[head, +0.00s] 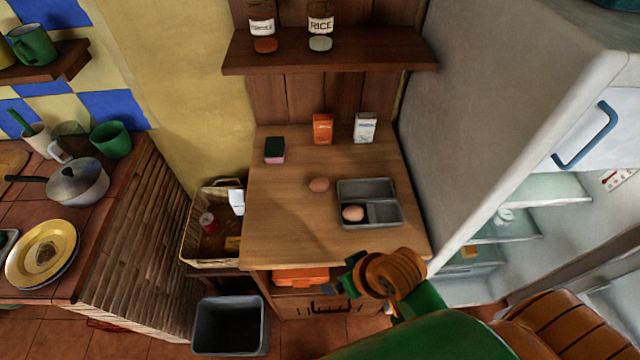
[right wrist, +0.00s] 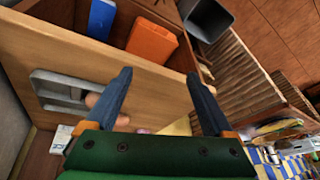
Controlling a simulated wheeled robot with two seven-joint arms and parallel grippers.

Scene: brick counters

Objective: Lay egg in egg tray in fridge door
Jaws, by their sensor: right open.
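One brown egg (head: 319,184) lies on the wooden counter, left of a grey divided tray (head: 370,183). A second egg (head: 353,213) lies in the front left compartment of that tray. My right gripper (head: 352,275) is open and empty in front of the counter's front edge, apart from both eggs. In the right wrist view its two blue fingers (right wrist: 162,95) are spread, with part of an egg (right wrist: 92,100) showing beside the left finger. The fridge (head: 500,110) stands at the right with its lower compartment open. I cannot make out an egg tray in its door. My left gripper is not in view.
Glass fridge shelves (head: 545,188) show at the right. A sponge (head: 274,150), an orange box (head: 322,128) and a white box (head: 365,127) stand at the counter's back. A basket (head: 190,235) and dark bin (head: 229,325) stand left. An orange item (head: 300,276) sits below the countertop.

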